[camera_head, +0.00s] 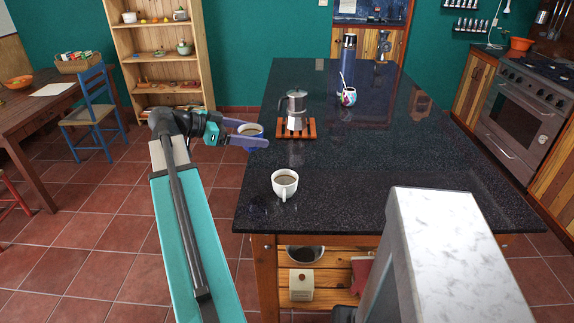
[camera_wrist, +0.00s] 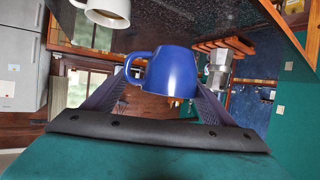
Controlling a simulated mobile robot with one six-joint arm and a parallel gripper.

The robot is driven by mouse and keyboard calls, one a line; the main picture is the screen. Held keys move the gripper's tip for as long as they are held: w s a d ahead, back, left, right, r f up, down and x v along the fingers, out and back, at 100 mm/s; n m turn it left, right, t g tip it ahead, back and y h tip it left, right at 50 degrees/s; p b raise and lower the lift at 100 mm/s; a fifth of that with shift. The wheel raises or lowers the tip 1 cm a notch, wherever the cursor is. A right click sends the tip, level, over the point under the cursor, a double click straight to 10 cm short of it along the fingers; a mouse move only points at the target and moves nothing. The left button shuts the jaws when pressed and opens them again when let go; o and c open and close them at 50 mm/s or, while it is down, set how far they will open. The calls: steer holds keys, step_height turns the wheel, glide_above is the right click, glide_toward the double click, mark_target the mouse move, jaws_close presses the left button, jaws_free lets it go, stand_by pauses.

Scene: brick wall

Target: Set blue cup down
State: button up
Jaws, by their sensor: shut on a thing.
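The blue cup (camera_head: 252,131) is held by my gripper (camera_head: 247,136) at the left edge of the dark countertop (camera_head: 345,155). In the head view it looks upright, with brown liquid inside, and a finger partly covers it. I cannot tell whether any of it is over the countertop. In the wrist view the blue cup (camera_wrist: 172,72) sits between the two fingers of my gripper (camera_wrist: 160,92), with its handle to the left; the picture is turned over.
A white cup (camera_head: 285,184) of coffee stands near the counter's front left. A moka pot (camera_head: 296,108) stands on a wooden trivet (camera_head: 310,130). A patterned mug (camera_head: 348,97) and a blue bottle (camera_head: 347,57) stand further back. The countertop's middle is clear.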

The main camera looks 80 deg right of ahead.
steer(key=a+f+y, duration=0.1)
steer(key=a+f, duration=0.2)
steer(key=f, duration=0.3)
steer(key=shift+a+m+g, duration=0.2)
steer(key=shift+m+g, duration=0.1)
steer(key=shift+m, duration=0.1)
steer(key=shift+w, duration=0.1)
steer(key=s+d+p, duration=0.1)
steer(key=s+d, duration=0.2)
steer(key=d, duration=0.1)
steer(key=s+d+f+p, duration=0.1)
steer(key=s+d, duration=0.2)
steer(key=d, duration=0.1)
steer(key=s+d+p, duration=0.2)
steer(key=s+d, duration=0.1)
steer(key=d, duration=0.1)
steer(key=shift+s+d+f, duration=0.2)
steer(key=shift+s+d, duration=0.15)
steer(key=shift+d, duration=0.05)
steer(key=shift+f, duration=0.15)
steer(key=shift+f+p, duration=0.8)
steer(key=shift+f, duration=0.85)
steer(key=shift+f, duration=0.15)
